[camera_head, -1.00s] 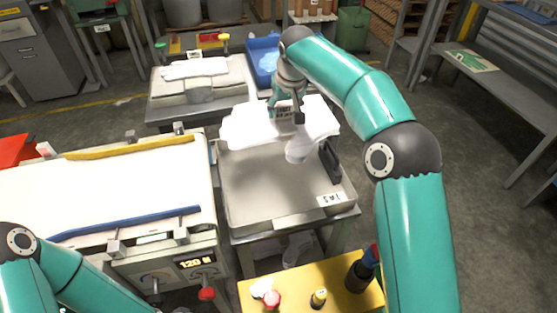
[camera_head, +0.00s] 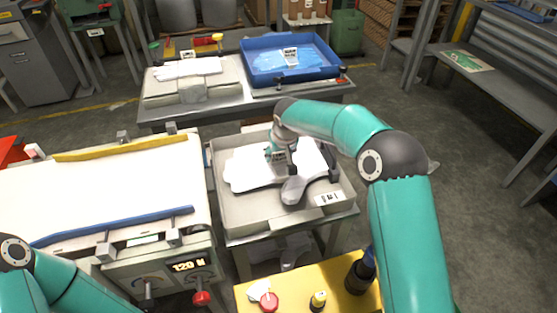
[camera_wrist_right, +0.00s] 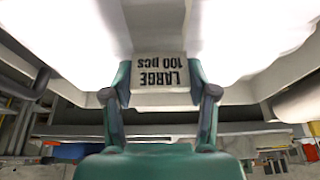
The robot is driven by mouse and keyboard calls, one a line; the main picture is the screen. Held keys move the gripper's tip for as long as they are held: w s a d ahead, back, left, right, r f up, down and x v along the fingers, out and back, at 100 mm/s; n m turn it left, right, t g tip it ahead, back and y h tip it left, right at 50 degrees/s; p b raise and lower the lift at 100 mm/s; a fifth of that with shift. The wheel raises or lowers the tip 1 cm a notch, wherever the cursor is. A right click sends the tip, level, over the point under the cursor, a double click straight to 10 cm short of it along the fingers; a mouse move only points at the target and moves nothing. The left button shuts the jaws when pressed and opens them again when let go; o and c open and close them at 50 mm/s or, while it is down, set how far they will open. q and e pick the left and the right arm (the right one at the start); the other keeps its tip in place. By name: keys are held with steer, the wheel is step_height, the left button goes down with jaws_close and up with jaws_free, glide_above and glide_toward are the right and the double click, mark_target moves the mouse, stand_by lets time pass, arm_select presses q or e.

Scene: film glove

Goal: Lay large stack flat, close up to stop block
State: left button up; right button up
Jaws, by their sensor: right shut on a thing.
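The large stack (camera_head: 252,168) is a white, flat pile of film gloves with a paper band reading "LARGE 100 pcs" (camera_wrist_right: 158,76) in the right wrist view. My right gripper (camera_head: 281,158) is shut on it at the band. The stack lies roughly level within the outline of a grey tray (camera_head: 262,222); I cannot tell whether it touches the floor. A greyish part (camera_head: 297,188) sticks out toward the front. The dark stop block (camera_head: 334,166) is at the tray's right side, close to the stack and partly hidden by my arm. My left gripper is out of view.
A sealing machine with a white top (camera_head: 100,190) stands left of the tray. Behind are another white stack (camera_head: 188,68) and a blue tray (camera_head: 290,60). A yellow stand (camera_head: 285,284) with a dark bottle (camera_head: 360,275) is in front.

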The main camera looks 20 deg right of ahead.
mark_target(283, 173)
steer(key=shift+f, duration=1.15)
steer(key=shift+f, duration=0.1)
steer(key=o, duration=1.2)
steer(key=v, duration=1.2)
